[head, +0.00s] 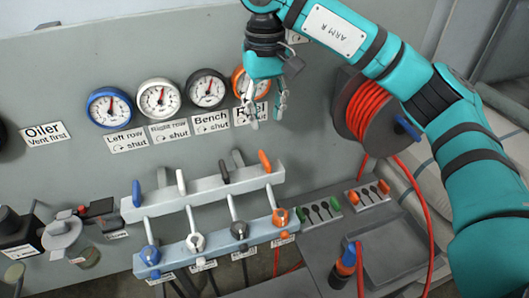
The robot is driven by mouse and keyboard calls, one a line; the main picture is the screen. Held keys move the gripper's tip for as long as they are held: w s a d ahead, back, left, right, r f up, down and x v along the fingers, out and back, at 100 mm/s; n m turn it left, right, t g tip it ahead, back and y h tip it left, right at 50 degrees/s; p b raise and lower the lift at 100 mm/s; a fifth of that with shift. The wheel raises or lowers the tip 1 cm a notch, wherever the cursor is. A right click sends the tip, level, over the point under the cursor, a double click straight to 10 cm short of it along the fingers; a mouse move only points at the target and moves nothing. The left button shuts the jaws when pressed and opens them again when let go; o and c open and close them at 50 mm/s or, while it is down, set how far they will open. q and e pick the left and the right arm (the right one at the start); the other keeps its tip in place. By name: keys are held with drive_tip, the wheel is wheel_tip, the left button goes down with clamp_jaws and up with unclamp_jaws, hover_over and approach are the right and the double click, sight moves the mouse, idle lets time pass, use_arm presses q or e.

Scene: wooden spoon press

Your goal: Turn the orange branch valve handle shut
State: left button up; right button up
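The orange branch valve handle (265,161) stands at the right end of the upper grey bar (205,190). It stands nearly upright, leaning slightly left at its top. My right gripper (267,118) points down from above, in front of the orange-rimmed gauge (238,82) and its partly hidden Reel label (243,115). Its two fingers are apart with nothing between them. It appears above the orange handle in the picture, with a visible gap between them. My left gripper is not in view.
Blue (136,193), white (181,182) and black (224,174) handles stand left of the orange one. A lower bar (215,241) carries colored couplings, including an orange one (281,217). A reel of orange hose (372,110) is at right, its hose hanging down.

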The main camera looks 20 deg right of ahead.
hover_over(265, 157)
wheel_tip(265, 157, down, 4)
drive_tip(key=shift+s+f, duration=0.1)
drive_tip(key=shift+f, duration=0.05)
wheel_tip(265, 157, down, 7)
drive_tip(key=shift+p, duration=0.95)
drive_tip(key=shift+f, duration=0.45)
drive_tip(key=c, duration=0.7)
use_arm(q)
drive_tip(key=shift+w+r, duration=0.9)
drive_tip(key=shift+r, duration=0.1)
use_arm(e)
clamp_jaws()
